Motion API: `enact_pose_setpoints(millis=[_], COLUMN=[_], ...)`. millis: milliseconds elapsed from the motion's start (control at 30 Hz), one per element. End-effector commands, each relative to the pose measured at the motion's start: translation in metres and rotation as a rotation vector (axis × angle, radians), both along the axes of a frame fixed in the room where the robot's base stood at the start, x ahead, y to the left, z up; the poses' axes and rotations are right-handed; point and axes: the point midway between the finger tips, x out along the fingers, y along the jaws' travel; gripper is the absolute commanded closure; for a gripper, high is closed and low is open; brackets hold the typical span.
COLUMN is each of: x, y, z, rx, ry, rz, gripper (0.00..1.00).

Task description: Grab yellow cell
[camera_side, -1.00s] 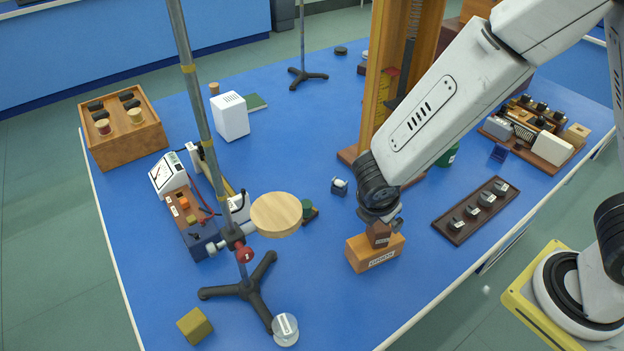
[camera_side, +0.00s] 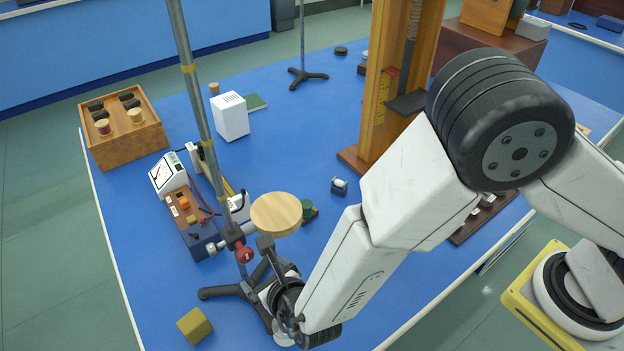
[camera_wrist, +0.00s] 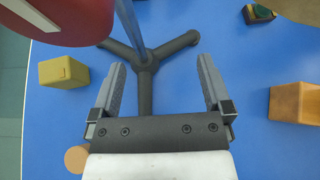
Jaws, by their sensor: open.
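The yellow cell is a small olive-yellow cube (camera_side: 195,325) standing on the blue bench top near its front left edge. In the wrist view the yellow cube (camera_wrist: 64,71) is at the left, outside and apart from the left finger. My gripper (camera_wrist: 160,68) is open and empty, with its two fingers apart on either side of the stand's leg in the picture. In the side view my wrist is low beside the stand's foot, right of the cube, and my arm hides much of the gripper.
The black tripod foot (camera_side: 221,292) of the metal stand is close to my wrist. A red knob (camera_wrist: 50,15) looms large at the wrist view's upper left. A round wooden disc (camera_side: 276,213) sits above the foot. An orange block (camera_wrist: 297,107) is at the wrist view's right.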

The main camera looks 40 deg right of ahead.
Motion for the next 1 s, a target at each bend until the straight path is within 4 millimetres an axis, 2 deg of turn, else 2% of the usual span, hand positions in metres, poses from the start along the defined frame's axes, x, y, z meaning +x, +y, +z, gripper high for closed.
enact_pose_setpoints(millis=[300,500,700,1000], x=[-0.009,-0.022,-0.031,-0.030], y=[0.062,0.095,0.110,0.114], z=[-0.023,-0.036,-0.043,-0.044], rx=[0.064,0.113,0.141,0.145], ry=[-0.081,-0.105,-0.111,-0.112], rz=[0.285,0.442,0.523,0.532], gripper=[0.00,0.00,0.00,0.00])
